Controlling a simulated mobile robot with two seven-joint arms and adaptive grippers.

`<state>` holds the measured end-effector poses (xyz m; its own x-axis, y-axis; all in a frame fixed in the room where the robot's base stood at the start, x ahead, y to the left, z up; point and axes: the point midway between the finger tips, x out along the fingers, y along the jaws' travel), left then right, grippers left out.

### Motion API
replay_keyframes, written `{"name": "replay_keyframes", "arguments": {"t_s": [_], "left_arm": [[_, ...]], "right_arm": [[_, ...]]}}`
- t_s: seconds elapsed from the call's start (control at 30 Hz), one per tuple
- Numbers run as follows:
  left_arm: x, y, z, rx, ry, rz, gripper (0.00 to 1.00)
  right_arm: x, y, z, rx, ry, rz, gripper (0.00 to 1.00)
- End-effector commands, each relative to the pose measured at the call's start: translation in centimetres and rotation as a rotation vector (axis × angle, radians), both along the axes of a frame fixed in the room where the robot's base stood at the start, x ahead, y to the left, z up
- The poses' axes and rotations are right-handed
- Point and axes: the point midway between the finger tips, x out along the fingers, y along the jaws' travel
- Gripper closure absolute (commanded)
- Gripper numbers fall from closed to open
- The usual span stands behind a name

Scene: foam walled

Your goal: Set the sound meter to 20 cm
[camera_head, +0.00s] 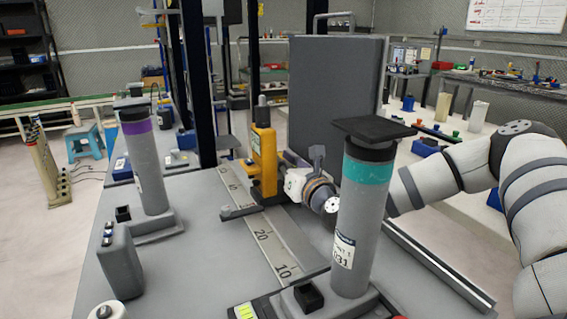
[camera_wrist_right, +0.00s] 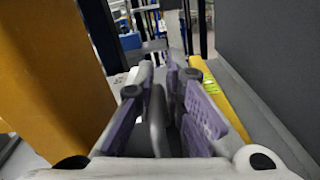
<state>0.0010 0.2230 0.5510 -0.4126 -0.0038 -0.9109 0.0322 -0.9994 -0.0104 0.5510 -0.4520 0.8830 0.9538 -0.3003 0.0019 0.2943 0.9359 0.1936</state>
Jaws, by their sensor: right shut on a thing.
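The yellow sound meter (camera_head: 264,158) stands upright on the bench at a grey scale rail (camera_head: 271,247). Its foot is beyond the printed 20, on the side away from the 10; its exact reading is too small to tell. My right gripper (camera_head: 285,175) reaches it from the right. In the right wrist view, its purple-padded fingers (camera_wrist_right: 158,115) are closed around a narrow grey part between them. Yellow surfaces show on both sides there; the meter is too close to see whole. My left gripper is not in view.
A grey tube with a teal band (camera_head: 355,210) and black cap stands near, beside my right arm. A purple-banded tube (camera_head: 144,165) and a grey box (camera_head: 120,262) are at the left. A tall dark panel (camera_head: 335,95) rises behind the meter.

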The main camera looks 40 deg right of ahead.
Motion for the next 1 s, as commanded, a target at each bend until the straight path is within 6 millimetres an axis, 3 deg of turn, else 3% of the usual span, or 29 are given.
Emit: {"name": "replay_keyframes", "arguments": {"t_s": [0.3,0.67,0.7,0.77,1.0], "left_arm": [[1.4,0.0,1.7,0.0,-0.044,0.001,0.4],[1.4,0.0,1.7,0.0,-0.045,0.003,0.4],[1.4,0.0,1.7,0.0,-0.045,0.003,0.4],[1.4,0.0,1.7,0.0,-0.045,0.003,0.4],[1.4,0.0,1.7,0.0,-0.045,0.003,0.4]], "right_arm": [[-5.4,2.0,0.2,0.009,0.002,0.009,1.0],[-6.2,2.4,-0.1,0.006,0.003,0.012,1.0],[-6.2,2.4,-0.1,0.006,0.003,0.012,0.88],[-6.2,2.4,-0.1,0.006,0.003,0.012,0.74],[-6.2,2.2,-0.1,0.004,0.003,0.007,0.72]]}}
